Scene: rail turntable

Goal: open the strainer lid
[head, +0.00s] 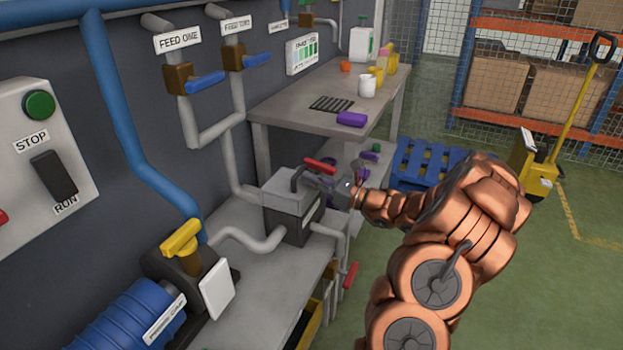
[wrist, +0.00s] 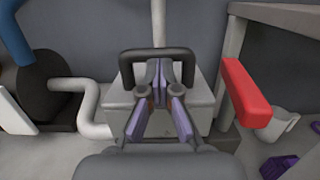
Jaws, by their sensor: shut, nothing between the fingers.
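The strainer (head: 288,218) is a dark box on the grey bench, topped by a light grey lid (head: 278,189) that sits flat and closed. A black arched handle (wrist: 185,51) stands on the lid. My gripper (wrist: 159,72) is shut and empty, with its purple-padded fingers together in the wrist view. The fingertips appear within the outline of the handle's arch, below its top bar; whether they touch it I cannot tell. In the head view, my gripper (head: 322,184) comes to the lid from the right and partly hides the handle.
A red lever (wrist: 246,92) stands close to the right of the lid. Grey pipes (head: 252,240) join the strainer at its sides. A blue pump (head: 130,318) with a yellow valve handle (head: 181,239) is at the front left. A worktable (head: 290,103) stands behind. Open floor lies to the right.

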